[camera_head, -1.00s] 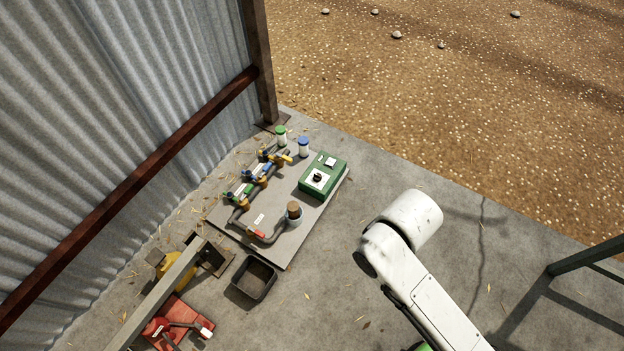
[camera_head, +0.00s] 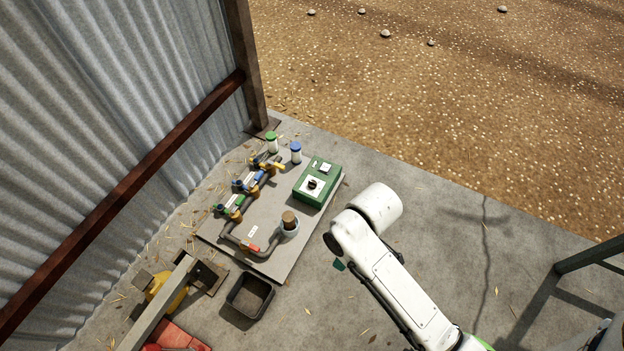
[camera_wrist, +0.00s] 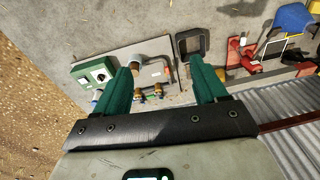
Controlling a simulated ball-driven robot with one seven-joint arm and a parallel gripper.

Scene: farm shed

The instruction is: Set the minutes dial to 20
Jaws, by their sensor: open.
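The minutes dial is a dark knob (camera_head: 312,184) on a pale plate on top of a green box (camera_head: 328,190). The box sits at the right side of a grey board on the concrete floor. In the wrist view the green box (camera_wrist: 88,75) is at the left, with its dial (camera_wrist: 102,77) showing. The dial's markings are too small to read. My gripper (camera_wrist: 164,72) is open and empty, with two green fingers. It is above and apart from the board. In the head view my arm hides most of the gripper; one green fingertip (camera_head: 339,265) shows.
The board (camera_head: 270,238) also carries pipes with coloured valves (camera_head: 256,180), a corked fitting (camera_head: 289,222), and green-capped (camera_head: 271,143) and blue-capped (camera_head: 295,153) bottles. A black tray (camera_head: 250,297) lies in front. A corrugated wall (camera_head: 100,110) rises at left. Floor right of the box is clear.

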